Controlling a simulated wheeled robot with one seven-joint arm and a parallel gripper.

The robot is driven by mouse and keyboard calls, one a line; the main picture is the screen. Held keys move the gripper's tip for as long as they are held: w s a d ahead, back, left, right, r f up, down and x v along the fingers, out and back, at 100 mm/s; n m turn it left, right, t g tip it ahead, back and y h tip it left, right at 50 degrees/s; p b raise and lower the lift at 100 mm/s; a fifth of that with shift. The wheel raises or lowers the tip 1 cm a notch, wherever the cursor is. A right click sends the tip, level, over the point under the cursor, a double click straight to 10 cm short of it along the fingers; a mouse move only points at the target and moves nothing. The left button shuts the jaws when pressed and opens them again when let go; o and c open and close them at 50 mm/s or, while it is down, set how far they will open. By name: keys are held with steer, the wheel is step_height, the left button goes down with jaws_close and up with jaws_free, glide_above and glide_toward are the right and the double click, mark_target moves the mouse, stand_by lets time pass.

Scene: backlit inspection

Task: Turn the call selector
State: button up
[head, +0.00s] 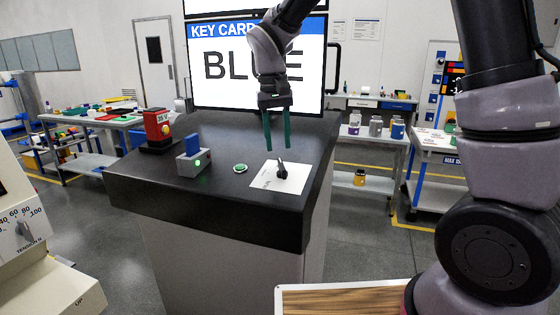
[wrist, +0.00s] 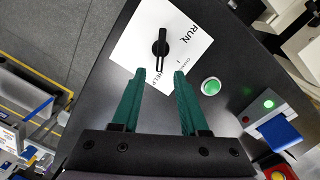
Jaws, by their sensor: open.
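The call selector (head: 281,171) is a black knob on a white label plate (head: 262,182) at the right of the dark console top. In the wrist view the knob (wrist: 161,46) lies beyond the fingertips, with its long handle roughly upright in the picture. My gripper (head: 281,148) has two green fingers, open and empty, above the console near the knob. In the wrist view my gripper (wrist: 160,74) has its fingertips spread just short of the knob, apparently apart from it.
A green button (head: 240,168), a blue-and-grey block with a green light (head: 194,160) and a red device (head: 158,130) stand left of the plate. A screen (head: 258,65) reading "KEY CARD BLUE" stands behind the console (head: 200,215). A wood-topped surface (head: 345,300) is at front right.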

mark_target(280, 160)
steer(key=f, duration=0.6)
steer(key=shift+d, duration=0.3)
jaws_close()
